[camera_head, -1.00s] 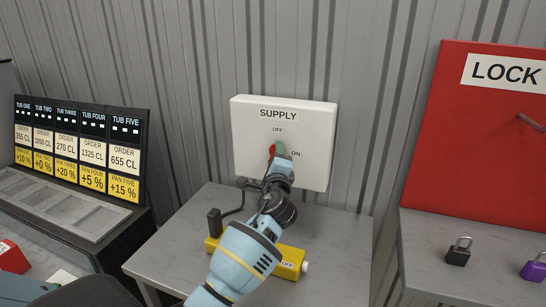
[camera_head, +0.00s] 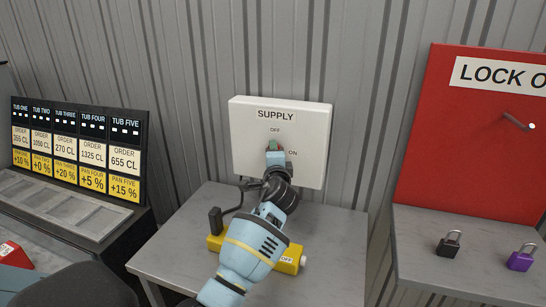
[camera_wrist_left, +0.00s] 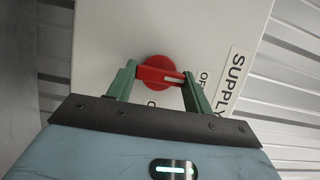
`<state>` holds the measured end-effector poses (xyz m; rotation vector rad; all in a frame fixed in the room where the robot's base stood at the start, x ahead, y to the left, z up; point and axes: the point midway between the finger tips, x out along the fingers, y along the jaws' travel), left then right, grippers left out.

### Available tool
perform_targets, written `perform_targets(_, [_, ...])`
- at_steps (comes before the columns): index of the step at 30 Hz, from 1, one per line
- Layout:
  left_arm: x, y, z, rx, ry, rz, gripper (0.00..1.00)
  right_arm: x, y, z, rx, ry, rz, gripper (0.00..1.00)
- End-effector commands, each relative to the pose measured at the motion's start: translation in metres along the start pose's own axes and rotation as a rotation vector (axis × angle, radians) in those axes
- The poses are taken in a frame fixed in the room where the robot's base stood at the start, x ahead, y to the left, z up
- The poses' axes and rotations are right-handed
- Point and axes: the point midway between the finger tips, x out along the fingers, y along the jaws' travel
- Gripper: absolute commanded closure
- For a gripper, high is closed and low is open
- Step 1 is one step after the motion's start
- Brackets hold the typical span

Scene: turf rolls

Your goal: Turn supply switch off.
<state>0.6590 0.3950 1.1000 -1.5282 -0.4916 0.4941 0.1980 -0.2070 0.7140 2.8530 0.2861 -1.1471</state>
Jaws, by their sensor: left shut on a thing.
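The white supply box (camera_head: 312,140) is on the corrugated wall, with OFF at the top and ON to the right of its dial. Its red switch handle (camera_wrist_left: 160,74) shows in the left wrist view, with its white mark pointing toward the partly covered OFF label. My left gripper (camera_head: 273,147) is at the dial, its green fingers (camera_wrist_left: 160,78) shut on the two ends of the handle. In the head view the fingers and wrist hide most of the handle. My right gripper is not in view.
A grey table (camera_head: 325,265) stands below the box, with a yellow unit (camera_head: 288,262) and cable on it. A red lock-out board (camera_head: 440,150) is at the right, above a shelf with a black padlock (camera_head: 449,245) and a purple padlock (camera_head: 521,258). The tub order panel (camera_head: 78,150) is at the left.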

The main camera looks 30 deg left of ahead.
Motion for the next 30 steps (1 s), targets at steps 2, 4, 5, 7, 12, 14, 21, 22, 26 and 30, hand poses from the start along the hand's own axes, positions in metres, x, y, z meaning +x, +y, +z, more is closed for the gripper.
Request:
perform_targets(2, [0.0,-0.001,0.001,-0.004,-0.002,0.0,0.72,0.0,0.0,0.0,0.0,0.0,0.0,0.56])
perform_targets(4, [0.0,-0.001,0.001,-0.004,-0.002,0.0,0.72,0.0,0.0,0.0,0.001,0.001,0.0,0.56])
perform_targets(5, [0.0,-0.001,0.001,-0.005,-0.002,0.0,0.72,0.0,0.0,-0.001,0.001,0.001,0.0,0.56])
perform_targets(7, [0.0,-0.001,0.001,-0.004,-0.002,0.0,0.41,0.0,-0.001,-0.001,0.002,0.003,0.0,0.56])
perform_targets(12, [0.0,0.0,0.001,-0.003,-0.001,0.0,0.27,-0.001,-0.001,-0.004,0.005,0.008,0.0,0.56])
perform_targets(14, [0.0,0.0,0.001,-0.002,-0.001,0.0,0.27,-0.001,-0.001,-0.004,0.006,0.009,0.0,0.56])
perform_targets(21, [-0.004,0.0,0.0,-0.001,0.0,0.0,0.27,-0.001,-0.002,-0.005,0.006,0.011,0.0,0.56])
perform_targets(22, [-0.006,0.0,0.0,-0.001,0.001,-0.001,0.27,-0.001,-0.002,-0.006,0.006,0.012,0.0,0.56])
perform_targets(26, [-0.022,-0.001,0.0,-0.003,0.0,-0.001,0.27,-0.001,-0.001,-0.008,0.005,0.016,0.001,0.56])
perform_targets(30, [-0.044,0.0,0.0,-0.003,0.001,0.0,0.27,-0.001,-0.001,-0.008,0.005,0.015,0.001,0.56])
